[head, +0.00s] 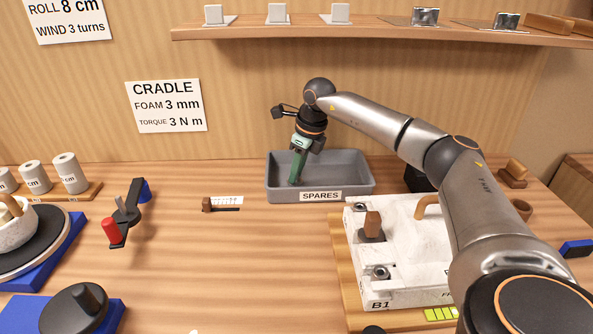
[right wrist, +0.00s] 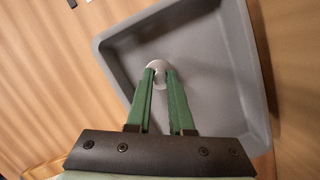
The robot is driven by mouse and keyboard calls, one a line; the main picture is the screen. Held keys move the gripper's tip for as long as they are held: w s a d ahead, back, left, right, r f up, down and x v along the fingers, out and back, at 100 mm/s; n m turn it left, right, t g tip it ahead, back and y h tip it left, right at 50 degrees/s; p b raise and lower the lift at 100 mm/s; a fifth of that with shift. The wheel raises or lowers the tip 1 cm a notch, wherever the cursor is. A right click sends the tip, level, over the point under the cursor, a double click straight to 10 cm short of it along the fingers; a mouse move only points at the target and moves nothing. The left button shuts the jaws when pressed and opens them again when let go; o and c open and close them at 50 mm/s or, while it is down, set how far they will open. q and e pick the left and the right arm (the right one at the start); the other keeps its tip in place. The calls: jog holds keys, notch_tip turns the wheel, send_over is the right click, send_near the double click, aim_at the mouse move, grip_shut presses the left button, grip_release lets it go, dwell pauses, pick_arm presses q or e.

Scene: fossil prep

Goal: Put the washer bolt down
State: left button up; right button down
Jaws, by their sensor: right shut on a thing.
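My right gripper (head: 297,180) points down into the grey bin labelled SPARES (head: 348,187), its green fingertips low inside the walls. In the right wrist view the green fingers (right wrist: 160,75) are shut on the washer bolt (right wrist: 157,68). Only its pale round washer shows at the fingertips, over the bin's grey floor (right wrist: 205,60). I cannot tell whether it touches the floor. In the head view the held bolt is hidden by the fingers and bin wall. My left gripper is not in view.
A white block marked B1 (head: 408,290) with bolts and a brown upright piece (head: 372,224) stands right of the bin. A black tool with a red end (head: 111,230) is at the left. A shelf (head: 370,32) runs above. The table's middle is mostly clear.

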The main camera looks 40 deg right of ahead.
jog(key=shift+w+f, duration=0.1)
jog(key=shift+f, duration=0.05)
jog(key=c, duration=0.8)
grip_release()
jog(key=v, duration=0.7)
jog(key=shift+r, duration=0.35)
